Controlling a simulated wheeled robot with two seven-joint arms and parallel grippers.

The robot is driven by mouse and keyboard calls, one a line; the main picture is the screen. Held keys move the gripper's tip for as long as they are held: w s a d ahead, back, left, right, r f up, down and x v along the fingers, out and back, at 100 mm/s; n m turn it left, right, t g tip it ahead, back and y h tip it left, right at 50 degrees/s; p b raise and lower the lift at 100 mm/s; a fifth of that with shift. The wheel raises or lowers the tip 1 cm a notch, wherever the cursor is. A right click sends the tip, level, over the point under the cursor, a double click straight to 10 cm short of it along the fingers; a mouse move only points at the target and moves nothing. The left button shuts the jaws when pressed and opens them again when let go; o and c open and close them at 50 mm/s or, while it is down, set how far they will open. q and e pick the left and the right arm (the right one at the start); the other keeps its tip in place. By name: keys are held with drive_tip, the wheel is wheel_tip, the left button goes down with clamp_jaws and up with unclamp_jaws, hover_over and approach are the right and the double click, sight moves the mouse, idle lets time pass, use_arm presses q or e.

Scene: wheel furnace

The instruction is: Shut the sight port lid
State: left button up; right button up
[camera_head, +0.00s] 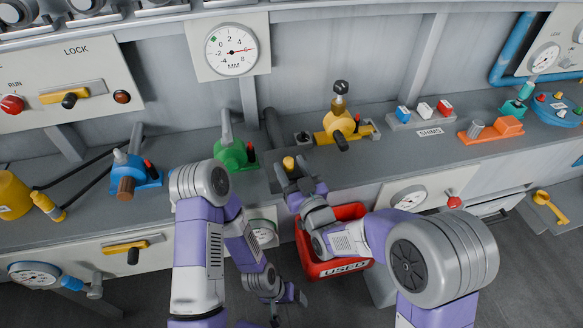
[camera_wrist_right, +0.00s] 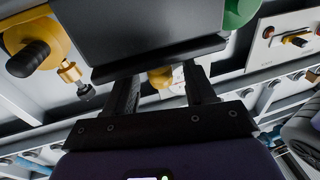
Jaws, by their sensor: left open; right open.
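A dark grey plate with a small yellow knob (camera_head: 288,162) lies at the front edge of the bench; I take it for the sight port lid, but cannot tell for sure. My right gripper (camera_head: 294,174) is open right at the knob. In the right wrist view a large dark plate (camera_wrist_right: 140,30) fills the top, and the yellow knob (camera_wrist_right: 160,77) shows between my open fingers (camera_wrist_right: 163,95). I cannot tell whether they touch it. How far the lid stands open is hidden. My left gripper (camera_head: 287,302) is low, in front of the bench, open and empty.
A green clamp (camera_head: 232,153) stands left of the knob, and a yellow fixture with a black handle (camera_head: 340,122) to its right. A red bin marked USED (camera_head: 347,270) is below my right forearm. A dial gauge (camera_head: 231,50) hangs on the back wall.

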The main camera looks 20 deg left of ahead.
use_arm(q)
drive_tip(key=shift+r+p, duration=0.35)
drive_tip(key=shift+r, duration=0.05)
use_arm(e)
drive_tip(key=v, duration=0.7)
drive_tip(key=shift+s+d, duration=0.15)
use_arm(q)
drive_tip(key=shift+s, duration=0.1)
